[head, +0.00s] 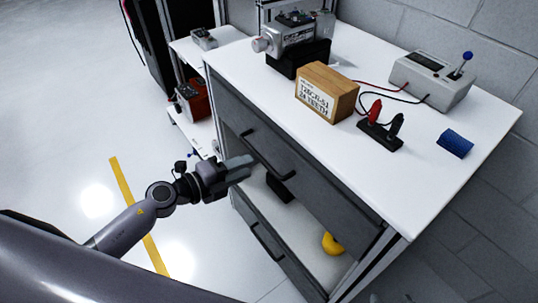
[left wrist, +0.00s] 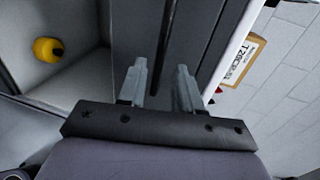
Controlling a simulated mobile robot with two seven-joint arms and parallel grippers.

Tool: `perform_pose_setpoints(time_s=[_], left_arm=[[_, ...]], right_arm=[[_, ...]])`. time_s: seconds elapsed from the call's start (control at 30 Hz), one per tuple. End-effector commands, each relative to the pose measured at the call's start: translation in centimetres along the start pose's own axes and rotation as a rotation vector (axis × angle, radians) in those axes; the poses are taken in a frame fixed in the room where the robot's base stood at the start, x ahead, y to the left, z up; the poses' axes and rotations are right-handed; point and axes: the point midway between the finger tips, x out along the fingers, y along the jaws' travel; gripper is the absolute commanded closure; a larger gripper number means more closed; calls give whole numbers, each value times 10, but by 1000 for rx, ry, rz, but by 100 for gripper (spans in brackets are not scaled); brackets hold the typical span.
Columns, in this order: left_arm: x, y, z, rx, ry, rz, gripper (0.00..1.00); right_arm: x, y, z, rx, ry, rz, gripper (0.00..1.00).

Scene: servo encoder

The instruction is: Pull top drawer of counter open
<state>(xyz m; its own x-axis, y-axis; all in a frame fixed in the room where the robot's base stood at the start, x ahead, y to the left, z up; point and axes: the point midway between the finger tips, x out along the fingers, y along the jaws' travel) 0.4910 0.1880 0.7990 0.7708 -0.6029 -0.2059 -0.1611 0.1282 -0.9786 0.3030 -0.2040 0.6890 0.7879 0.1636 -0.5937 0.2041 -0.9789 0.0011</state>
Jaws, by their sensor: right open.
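The counter (head: 428,168) has a white top and a dark grey top drawer (head: 318,190), whose front looks flush with the counter. Its black bar handle (head: 268,160) runs along the front. My left gripper (head: 250,168) is beside the handle's near-left part in the head view. In the left wrist view, my left gripper (left wrist: 160,82) has its two fingers apart, and the dark handle bar (left wrist: 168,40) lines up with the gap between them. I cannot tell whether the fingers touch it. My right gripper is not in view.
A wooden box (head: 340,98), a control box (head: 430,80) and a blue block (head: 455,143) stand on top. Floor at left is clear.

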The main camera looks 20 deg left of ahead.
Motion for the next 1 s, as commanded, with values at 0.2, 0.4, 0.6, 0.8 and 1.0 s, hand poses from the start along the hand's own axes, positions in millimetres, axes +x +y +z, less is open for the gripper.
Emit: perform_pose_setpoints(time_s=[0.2,0.4,0.6,0.8,1.0], left_arm=[[32,-1,0,-3,-1,-5,66],[57,-1,0,-5,-1,-5,66],[65,-1,-1,-4,-1,-3,66],[65,-1,-1,-3,-1,-3,66],[65,-1,0,-4,-1,-3,100]], right_arm=[[1,-1,4,1,-2,-1,35],[4,-1,7,1,-3,-2,35],[4,-1,7,1,-3,-2,35],[4,-1,7,1,-3,-2,35],[4,-1,7,1,-3,-2,35]])
